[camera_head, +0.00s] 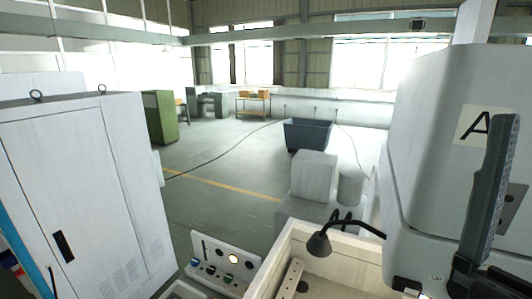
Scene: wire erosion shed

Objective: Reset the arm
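My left gripper is not in view.
A white cabinet (75,190) fills the left, and the white machine housing (430,150) the right. Between them are a sloped button panel (225,265), a cream-walled tray (345,268) and a black lamp (320,243). A dark bin (307,134) stands on open floor behind.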

